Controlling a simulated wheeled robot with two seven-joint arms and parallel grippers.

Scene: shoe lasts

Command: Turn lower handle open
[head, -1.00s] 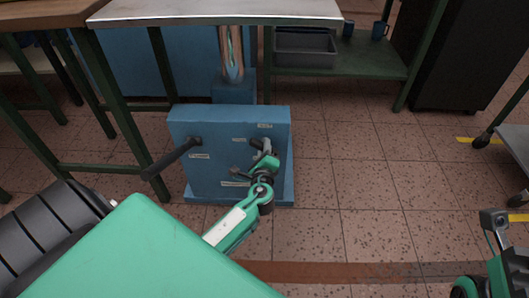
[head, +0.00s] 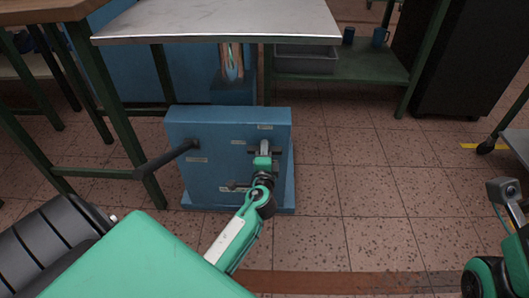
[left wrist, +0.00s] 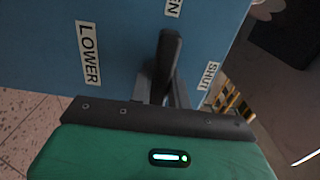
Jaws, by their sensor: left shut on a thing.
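A blue box (head: 215,170) stands on the floor with handles and white labels on its front. My left gripper (head: 263,162) is at its right part, shut on a dark lever handle (head: 265,147). In the left wrist view the handle (left wrist: 167,62) stands up between the dark fingers of the gripper (left wrist: 160,95), which hide its lower part. A label reading LOWER (left wrist: 88,53) is left of it, SHUT (left wrist: 208,75) is right of it, and a cut-off label ending in EN (left wrist: 173,7) is above. My right gripper is not in view.
A long dark bar handle (head: 165,160) sticks out from the box's left side. A small lever (head: 236,185) is low on its front. A metal-topped table (head: 220,22) stands behind. Tiled floor to the right is clear; a cart (head: 515,145) is at the far right.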

